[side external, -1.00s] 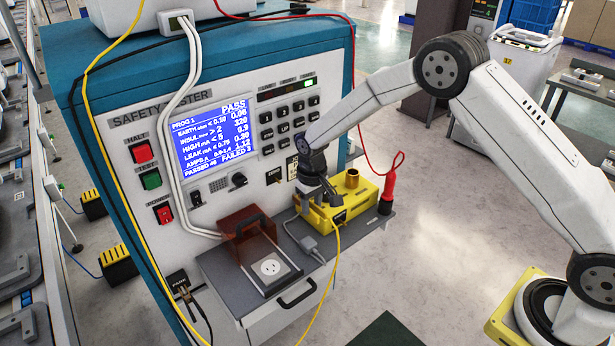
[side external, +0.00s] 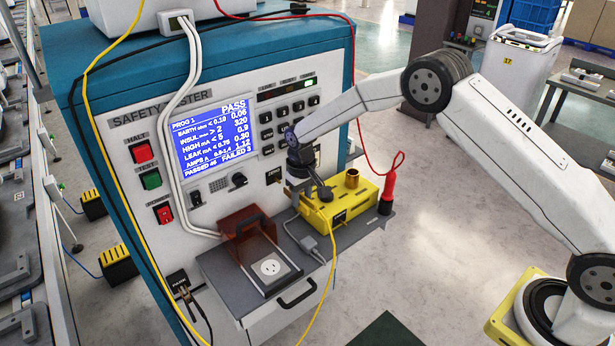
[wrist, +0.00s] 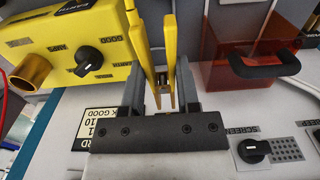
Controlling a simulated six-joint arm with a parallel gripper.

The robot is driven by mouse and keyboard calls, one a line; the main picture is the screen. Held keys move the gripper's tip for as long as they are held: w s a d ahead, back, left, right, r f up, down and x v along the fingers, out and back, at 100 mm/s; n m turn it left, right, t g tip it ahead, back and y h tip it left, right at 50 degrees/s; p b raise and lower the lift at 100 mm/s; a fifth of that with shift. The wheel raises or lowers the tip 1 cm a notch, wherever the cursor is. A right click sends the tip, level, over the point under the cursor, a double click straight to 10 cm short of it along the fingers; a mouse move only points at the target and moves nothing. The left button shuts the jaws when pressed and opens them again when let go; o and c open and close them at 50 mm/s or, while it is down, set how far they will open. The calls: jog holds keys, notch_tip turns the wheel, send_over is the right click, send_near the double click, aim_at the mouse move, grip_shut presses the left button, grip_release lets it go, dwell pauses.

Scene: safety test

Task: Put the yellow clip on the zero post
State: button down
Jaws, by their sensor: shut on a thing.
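My gripper (wrist: 160,84) is shut on the yellow clip (wrist: 142,42); its long yellow arms stand between the grey fingers in the wrist view, with a small brownish part between them. In the side view my gripper (side external: 318,190) is in front of the tester panel, over or beside the left part of the yellow box (side external: 345,210); the clip is hard to tell from the box there. A black ZERO plate (side external: 273,177) is on the panel left of my gripper. I cannot make out the zero post itself, nor whether the clip touches anything.
The yellow box carries a brass cup (side external: 351,179) and a black knob (wrist: 88,57). A red probe (side external: 388,186) stands right of it. A red hinged cover (side external: 252,228) and a white socket (side external: 270,268) are to the left. Yellow and white cables hang nearby.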

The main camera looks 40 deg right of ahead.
jog(key=shift+w, duration=0.85)
jog(key=shift+w, duration=1.8)
dwell(1.7)
dwell(0.5)
jog(key=shift+c, duration=1.3)
grip_release()
jog(key=shift+r, duration=0.1)
notch_tip(320, 180, up, 8)
